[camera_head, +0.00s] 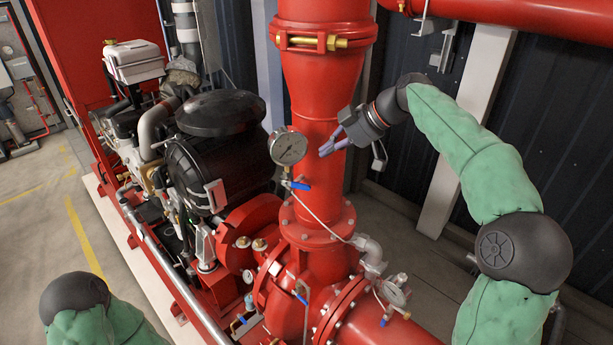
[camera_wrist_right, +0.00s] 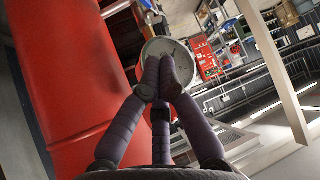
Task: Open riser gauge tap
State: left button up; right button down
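The round white-faced pressure gauge (camera_head: 288,147) stands in front of the thick red vertical riser pipe (camera_head: 319,95). Just below it is a small tap with a blue lever (camera_head: 299,186), which points to the right. My right gripper (camera_head: 324,151) is right of the gauge and above the lever, apart from both. In the wrist view its dark purple fingers (camera_wrist_right: 165,78) converge in front of the round gauge (camera_wrist_right: 168,50) and hide part of it. Nothing is seen held; whether the fingers meet is unclear. My left gripper is out of view.
A black engine housing (camera_head: 215,150) with machinery stands left of the gauge. A thin grey line runs from the tap down to fittings (camera_head: 370,255). A pale post (camera_head: 465,130) stands behind my right arm.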

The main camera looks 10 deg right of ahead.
jog(key=p, duration=0.1)
send_over(296, 185)
jog(key=s+d, duration=0.2)
notch_tip(296, 185, down, 6)
jog(key=r, duration=0.1)
jog(key=shift+w+d+f+p, duration=0.15)
jog(key=shift+f+p, duration=0.1)
jog(key=shift+f, duration=0.9)
jog(key=shift+w+d+f+p, duration=0.1)
jog(key=shift+f+p, duration=0.15)
jog(key=shift+f, duration=0.9)
